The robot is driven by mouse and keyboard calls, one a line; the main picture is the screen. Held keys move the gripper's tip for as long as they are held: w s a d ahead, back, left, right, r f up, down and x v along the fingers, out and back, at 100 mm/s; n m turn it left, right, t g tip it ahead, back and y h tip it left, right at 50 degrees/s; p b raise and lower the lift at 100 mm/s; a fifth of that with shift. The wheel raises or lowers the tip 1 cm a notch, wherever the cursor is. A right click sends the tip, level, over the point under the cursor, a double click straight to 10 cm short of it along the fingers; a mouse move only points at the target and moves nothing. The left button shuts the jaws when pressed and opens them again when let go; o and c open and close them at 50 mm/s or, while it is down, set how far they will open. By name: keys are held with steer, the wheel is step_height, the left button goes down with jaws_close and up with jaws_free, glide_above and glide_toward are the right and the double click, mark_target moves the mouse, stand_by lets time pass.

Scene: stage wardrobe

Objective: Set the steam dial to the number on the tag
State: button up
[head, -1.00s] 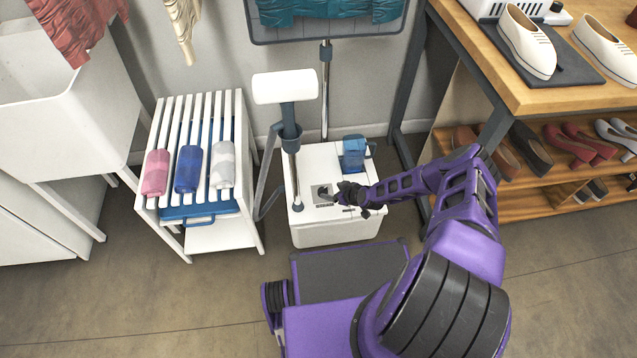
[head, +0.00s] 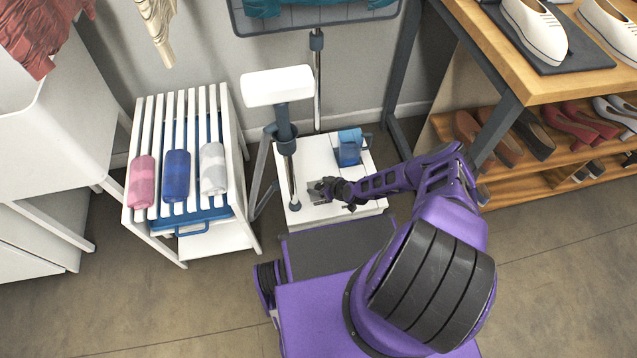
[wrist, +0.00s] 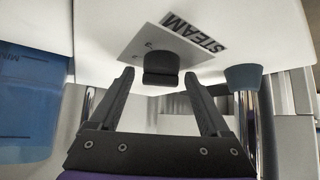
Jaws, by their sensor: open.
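The garment steamer (head: 308,153) is a white box on the floor with a pole and a blue water tank (head: 349,147). Its grey dial plate (head: 317,198) is partly covered by my gripper (head: 332,189) in the head view. I see no tag with a readable number.
A white slatted rack (head: 187,110) with rolled pink, blue and grey cloths stands left of the steamer. A wooden shoe table (head: 540,88) is at the right. The steamer's pole (head: 291,165) and white head (head: 278,86) rise close to my gripper.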

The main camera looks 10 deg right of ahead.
jaws_close()
stand_by(0.3)
steer(key=shift+a+r+m+p, duration=0.1)
steer(key=shift+m+p, duration=0.2)
steer(key=shift+m+t+h+p, duration=0.4)
steer(key=shift+m+h+p, duration=0.1)
steer(key=shift+m+h, duration=0.45)
steer(key=m+h, duration=0.2)
steer(key=shift+m+p, duration=0.3)
steer(key=shift+m, duration=0.05)
steer(key=m+h+b, duration=0.1)
steer(key=m+h, duration=0.2)
steer(key=m, duration=0.1)
steer(key=shift+m+g+h+b, duration=0.4)
steer(key=shift+m+h+b, duration=0.15)
steer(key=shift+m+h, duration=0.6)
steer(key=shift+w+m, duration=0.1)
steer(key=shift+m, duration=0.25)
